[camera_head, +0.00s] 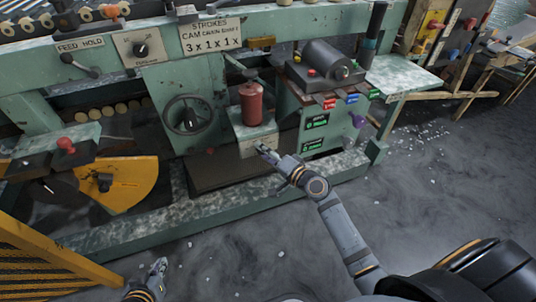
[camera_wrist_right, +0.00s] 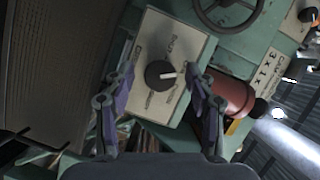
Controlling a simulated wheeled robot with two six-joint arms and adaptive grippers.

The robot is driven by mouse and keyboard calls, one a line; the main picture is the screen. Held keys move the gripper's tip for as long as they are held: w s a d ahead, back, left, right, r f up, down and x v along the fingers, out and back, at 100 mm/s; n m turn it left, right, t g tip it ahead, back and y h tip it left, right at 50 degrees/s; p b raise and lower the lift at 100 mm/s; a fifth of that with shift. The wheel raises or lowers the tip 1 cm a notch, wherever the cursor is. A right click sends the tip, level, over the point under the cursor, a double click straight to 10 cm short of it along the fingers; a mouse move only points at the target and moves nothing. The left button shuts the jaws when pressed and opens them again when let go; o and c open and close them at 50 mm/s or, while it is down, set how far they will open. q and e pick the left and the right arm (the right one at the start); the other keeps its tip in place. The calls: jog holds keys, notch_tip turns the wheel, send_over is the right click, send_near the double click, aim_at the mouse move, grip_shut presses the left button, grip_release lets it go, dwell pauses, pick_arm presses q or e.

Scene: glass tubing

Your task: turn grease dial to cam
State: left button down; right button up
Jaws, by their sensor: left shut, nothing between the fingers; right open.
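The dial is a round black knob (camera_wrist_right: 160,74) with a white pointer mark, on a pale lettered plate (camera_wrist_right: 186,42). The mark points right in the right wrist view; the lettering is too small to read surely. In the head view, the plate (camera_head: 250,147) sits on the green housing below a red canister, and my right gripper hides the knob. My right gripper (camera_head: 262,150) is open. In the wrist view its two fingers (camera_wrist_right: 162,100) stand to either side of the knob, apart from it. My left gripper (camera_head: 160,265) is shut and empty, low at bottom left.
The red canister (camera_head: 251,104) stands just above the dial plate. A handwheel (camera_head: 187,115) is to its left. A box with coloured tags (camera_head: 325,70) is at right. A yellow guard (camera_head: 120,182) is at lower left. Open grey floor (camera_head: 250,235) lies in front of the machine.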

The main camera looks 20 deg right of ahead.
jog(key=v, duration=1.2)
